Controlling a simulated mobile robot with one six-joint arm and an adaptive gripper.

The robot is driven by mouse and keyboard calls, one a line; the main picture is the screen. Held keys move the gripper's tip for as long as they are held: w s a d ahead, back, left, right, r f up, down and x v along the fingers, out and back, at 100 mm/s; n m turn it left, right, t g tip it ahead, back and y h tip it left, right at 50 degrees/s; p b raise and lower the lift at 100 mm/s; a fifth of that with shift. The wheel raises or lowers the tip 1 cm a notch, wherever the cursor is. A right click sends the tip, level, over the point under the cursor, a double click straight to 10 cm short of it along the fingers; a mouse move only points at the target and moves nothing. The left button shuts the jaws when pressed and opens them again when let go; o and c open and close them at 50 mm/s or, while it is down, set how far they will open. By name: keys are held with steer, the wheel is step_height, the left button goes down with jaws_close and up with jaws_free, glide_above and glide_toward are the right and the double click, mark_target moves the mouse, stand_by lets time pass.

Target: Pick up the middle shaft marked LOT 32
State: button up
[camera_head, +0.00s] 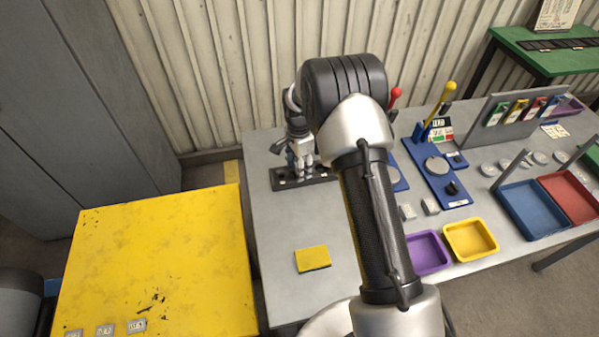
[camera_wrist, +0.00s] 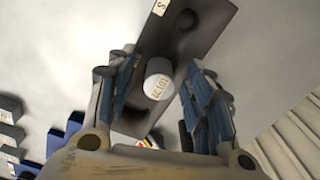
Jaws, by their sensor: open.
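One pale round shaft end (camera_wrist: 158,79) shows in the wrist view, with small printed text on it that seems to read LOT and a number I cannot read for sure. It stands over a dark rack plate (camera_wrist: 198,22). My gripper (camera_wrist: 161,84) is open, with its blue-padded fingers on either side of the shaft; I see a gap on the right, and cannot tell whether the left finger touches. In the head view my gripper (camera_head: 297,132) points down over the rack (camera_head: 322,176), on the grey table's left part. My arm and gripper hide much there.
A yellow-topped cabinet (camera_head: 160,250) stands left of the grey table (camera_head: 290,225). A yellow pad (camera_head: 313,259) lies in front of the rack. Blue fixtures (camera_head: 440,178), a purple tray (camera_head: 427,252) and a yellow tray (camera_head: 470,240) are to the right. A corrugated wall (camera_head: 220,80) is behind.

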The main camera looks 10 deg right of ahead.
steer(key=shift+c, duration=0.6)
jaws_close()
steer(key=shift+r, duration=0.1)
